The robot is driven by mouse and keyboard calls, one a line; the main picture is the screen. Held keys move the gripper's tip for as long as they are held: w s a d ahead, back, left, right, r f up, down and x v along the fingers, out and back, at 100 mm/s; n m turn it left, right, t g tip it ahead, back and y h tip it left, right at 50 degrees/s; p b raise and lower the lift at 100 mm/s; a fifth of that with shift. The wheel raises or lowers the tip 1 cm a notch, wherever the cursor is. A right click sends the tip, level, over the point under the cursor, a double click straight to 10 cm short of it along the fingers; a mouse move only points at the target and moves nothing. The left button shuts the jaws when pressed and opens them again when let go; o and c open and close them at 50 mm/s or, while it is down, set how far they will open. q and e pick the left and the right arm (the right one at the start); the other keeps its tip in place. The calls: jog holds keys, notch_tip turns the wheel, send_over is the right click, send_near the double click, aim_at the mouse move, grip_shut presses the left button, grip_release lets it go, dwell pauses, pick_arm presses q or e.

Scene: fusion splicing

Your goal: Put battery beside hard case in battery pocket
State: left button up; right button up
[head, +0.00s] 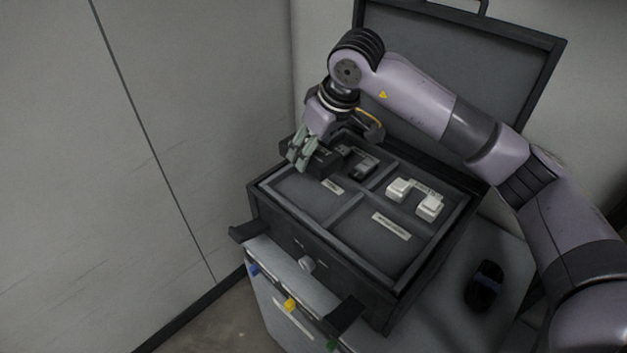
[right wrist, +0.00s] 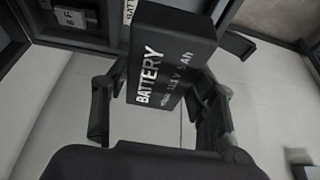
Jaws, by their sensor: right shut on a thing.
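The black battery (head: 325,160) is in my right gripper (head: 300,155), over the back left corner of the hard case (head: 340,262). In the right wrist view the battery (right wrist: 172,55) shows white "BATTERY" lettering and sits tilted between the fingers. The case is open, with its lid (head: 455,65) raised at the back. Its inside is split into compartments with small labels. Which label marks the battery pocket is too small to read in the head view. The gripper and battery hide part of the back left compartment. My left gripper is not in view.
A dark device (head: 362,165) lies in the case's back compartment. White blocks (head: 430,207) sit in the right compartment. A small black object (head: 485,285) is on the surface right of the case. The front compartments look empty. A wall rises at the left.

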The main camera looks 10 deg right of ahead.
notch_tip(320, 180, down, 10)
jog(key=shift+f+p, duration=0.1)
jog(key=shift+p, duration=0.95)
jog(key=shift+f, duration=0.1)
jog(key=shift+f, duration=0.1)
jog(key=o, duration=1.3)
